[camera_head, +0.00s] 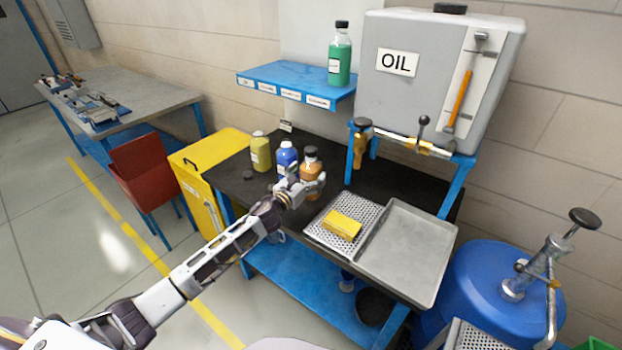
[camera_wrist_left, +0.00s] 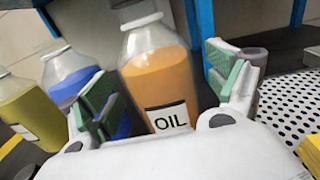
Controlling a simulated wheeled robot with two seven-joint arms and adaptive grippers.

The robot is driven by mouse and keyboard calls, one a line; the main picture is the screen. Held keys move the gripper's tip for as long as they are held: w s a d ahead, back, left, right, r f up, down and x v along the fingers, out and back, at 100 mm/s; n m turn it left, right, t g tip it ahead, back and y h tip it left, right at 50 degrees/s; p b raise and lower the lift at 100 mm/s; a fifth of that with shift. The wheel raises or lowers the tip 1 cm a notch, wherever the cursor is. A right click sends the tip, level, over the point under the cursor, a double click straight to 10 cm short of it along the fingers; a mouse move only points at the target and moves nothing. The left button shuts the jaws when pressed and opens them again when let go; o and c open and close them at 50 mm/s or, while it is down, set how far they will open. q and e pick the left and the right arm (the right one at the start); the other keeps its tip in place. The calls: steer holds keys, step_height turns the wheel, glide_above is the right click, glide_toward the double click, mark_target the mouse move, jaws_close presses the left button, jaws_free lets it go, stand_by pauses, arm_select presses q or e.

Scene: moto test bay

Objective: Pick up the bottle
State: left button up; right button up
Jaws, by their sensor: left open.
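Several bottles stand in this bay. The orange bottle (camera_head: 311,165) with a dark cap stands upright on the dark bench top. In the left wrist view the orange bottle (camera_wrist_left: 163,88) carries an OIL label and sits between the fingers of my left gripper (camera_wrist_left: 165,92). The fingers are open, with green pads, and I cannot tell whether they touch it. In the head view my left gripper (camera_head: 300,189) is at the front of the orange bottle and hides its lower part. A blue bottle (camera_head: 286,157) and a yellow bottle (camera_head: 261,152) stand left of it. My right gripper is not in view.
A perforated tray (camera_head: 318,234) with a yellow block (camera_head: 342,226) and a plain metal tray (camera_head: 413,252) lie to the right. A green bottle (camera_head: 340,58) stands on the blue shelf (camera_head: 284,76) above. A grey OIL tank (camera_head: 432,85) and blue drum (camera_head: 488,295) are at right.

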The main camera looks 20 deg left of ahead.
arm_select(q)
steer(key=shift+x, duration=0.95)
steer(key=shift+w, duration=0.1)
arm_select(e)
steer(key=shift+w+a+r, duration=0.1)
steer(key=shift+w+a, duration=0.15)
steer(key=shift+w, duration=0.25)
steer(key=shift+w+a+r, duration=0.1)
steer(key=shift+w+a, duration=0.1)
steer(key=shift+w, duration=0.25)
